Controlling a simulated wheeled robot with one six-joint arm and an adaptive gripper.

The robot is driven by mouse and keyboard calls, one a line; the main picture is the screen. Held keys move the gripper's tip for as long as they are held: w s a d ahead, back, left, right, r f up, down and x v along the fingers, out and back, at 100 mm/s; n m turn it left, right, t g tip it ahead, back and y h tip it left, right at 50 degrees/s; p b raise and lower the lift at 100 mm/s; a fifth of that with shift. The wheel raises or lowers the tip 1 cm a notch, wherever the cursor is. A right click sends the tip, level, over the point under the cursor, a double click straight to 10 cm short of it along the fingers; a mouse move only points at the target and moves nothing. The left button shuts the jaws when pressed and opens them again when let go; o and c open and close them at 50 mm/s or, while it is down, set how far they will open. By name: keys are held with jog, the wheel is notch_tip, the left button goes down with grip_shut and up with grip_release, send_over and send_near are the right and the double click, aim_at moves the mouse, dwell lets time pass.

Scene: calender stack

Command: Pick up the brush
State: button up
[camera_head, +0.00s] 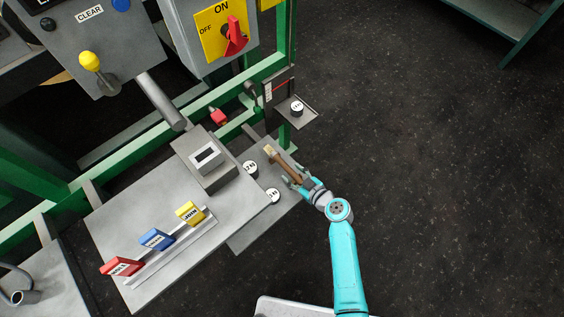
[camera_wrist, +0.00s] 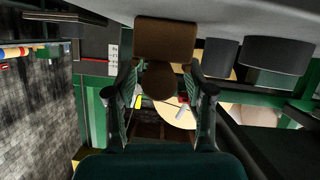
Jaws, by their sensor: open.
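The brush (camera_head: 284,164) has a pale head and a brown handle. In the camera_wrist view the brown brush (camera_wrist: 166,40) shows as a block with a rounded end, in front of and between the fingertips of my gripper (camera_wrist: 164,75). A gap shows beside the rounded end on each side. The far end of the handle is partly hidden by the gripper in the camera_head view.
Two round weights (camera_head: 250,168) (camera_head: 273,195) stand close to the brush on the left. A grey box with a display (camera_head: 206,157) and a rack of coloured tags (camera_head: 156,239) are on the larger plate. A small tray (camera_head: 311,110) juts out above. Dark floor (camera_head: 440,190) is clear at right.

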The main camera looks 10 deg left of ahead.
jog(key=shift+w+a+f, duration=0.25)
jog(key=shift+w+a, duration=0.1)
jog(key=shift+a, duration=0.1)
grip_shut()
